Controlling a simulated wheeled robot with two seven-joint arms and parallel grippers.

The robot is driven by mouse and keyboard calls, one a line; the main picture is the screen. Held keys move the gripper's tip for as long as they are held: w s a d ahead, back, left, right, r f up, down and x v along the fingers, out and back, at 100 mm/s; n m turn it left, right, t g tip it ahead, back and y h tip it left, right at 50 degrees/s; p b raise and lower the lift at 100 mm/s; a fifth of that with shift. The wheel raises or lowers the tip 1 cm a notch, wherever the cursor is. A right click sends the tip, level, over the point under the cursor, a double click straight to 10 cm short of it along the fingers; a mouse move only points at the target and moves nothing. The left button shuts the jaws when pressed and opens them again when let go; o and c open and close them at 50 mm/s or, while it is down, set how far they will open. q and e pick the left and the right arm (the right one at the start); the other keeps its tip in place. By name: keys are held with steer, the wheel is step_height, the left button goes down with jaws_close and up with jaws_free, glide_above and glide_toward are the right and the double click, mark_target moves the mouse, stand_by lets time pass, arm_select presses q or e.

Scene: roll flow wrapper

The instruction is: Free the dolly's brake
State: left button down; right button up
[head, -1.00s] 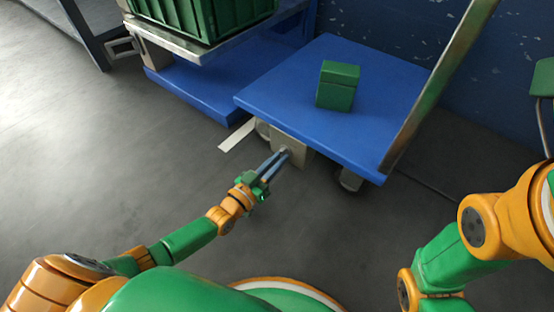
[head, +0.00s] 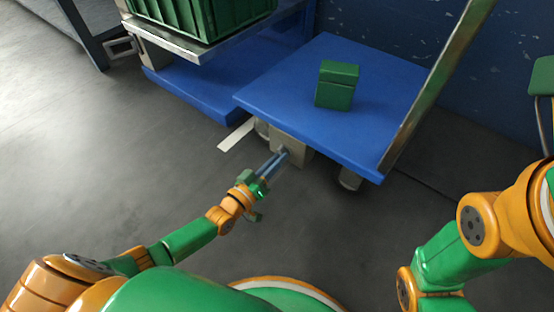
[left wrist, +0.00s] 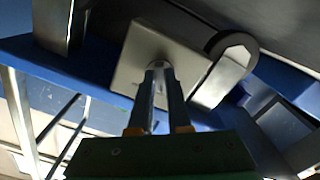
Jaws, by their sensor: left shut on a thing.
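The dolly is a low cart with a blue deck (head: 285,90), a metal push handle (head: 425,105) and small wheels. A grey brake block (head: 297,150) sits under its near edge; it shows as a flat plate in the left wrist view (left wrist: 135,75). My left gripper (head: 281,154) reaches this block from the lower left. In the left wrist view, its fingers (left wrist: 157,75) are shut on a small grey brake knob (left wrist: 158,52) at the plate's front. The fingers hide most of the knob. My right gripper is out of view.
A green box (head: 337,85) stands on the deck. A metal-topped blue cart (head: 195,90) with a green crate (head: 200,20) stands close at the left. A white strip (head: 236,135) lies on the floor. The grey floor at the left is clear.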

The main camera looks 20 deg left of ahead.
arm_select(q)
steer(key=c, duration=0.9)
jaws_free()
steer(key=shift+o, duration=0.2)
steer(key=p+v, duration=0.3)
steer(key=v, duration=0.4)
